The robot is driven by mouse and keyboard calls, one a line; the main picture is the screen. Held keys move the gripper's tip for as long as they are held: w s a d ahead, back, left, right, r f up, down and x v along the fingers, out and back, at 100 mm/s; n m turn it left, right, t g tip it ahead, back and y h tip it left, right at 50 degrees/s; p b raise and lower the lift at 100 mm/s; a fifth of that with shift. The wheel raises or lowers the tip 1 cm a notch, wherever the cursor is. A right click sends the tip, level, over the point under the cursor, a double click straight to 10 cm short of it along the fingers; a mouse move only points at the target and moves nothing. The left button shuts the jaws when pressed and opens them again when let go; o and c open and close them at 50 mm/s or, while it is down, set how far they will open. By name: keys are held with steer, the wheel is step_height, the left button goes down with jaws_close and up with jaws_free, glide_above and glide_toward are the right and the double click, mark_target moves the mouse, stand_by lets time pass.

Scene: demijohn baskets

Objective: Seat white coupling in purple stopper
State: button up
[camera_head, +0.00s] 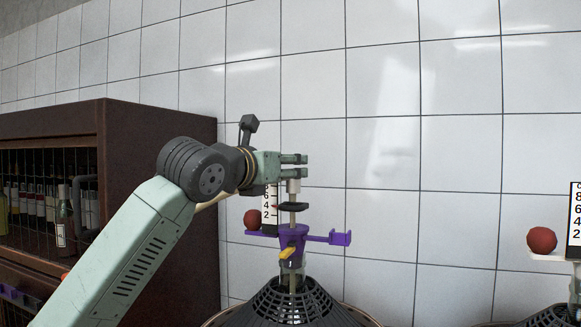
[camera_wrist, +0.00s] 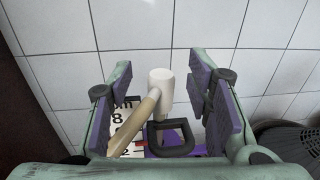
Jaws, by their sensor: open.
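The white coupling (camera_head: 293,186) is upright on top of a beige stem, directly above the purple stopper (camera_head: 292,240). The stem runs down through a black clamp (camera_head: 293,207) towards the stopper; whether the coupling's lower end is seated cannot be told. My gripper (camera_head: 296,159) is open at the coupling's top. In the wrist view, the coupling (camera_wrist: 161,80) stands between the two purple-padded fingers, with gaps on both sides. A beige tube (camera_wrist: 135,124) and the black clamp's loop (camera_wrist: 171,137) show below it. The stopper is mostly hidden there.
The stopper tops a demijohn in a dark basket (camera_head: 290,304). It carries a purple side arm (camera_head: 339,238), a red ball (camera_head: 252,218) and a numbered scale (camera_head: 270,205). A bottle cabinet (camera_head: 160,150) stands left; another ball and scale stand right. Tiled wall lies behind.

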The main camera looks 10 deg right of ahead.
steer(key=v, duration=0.9)
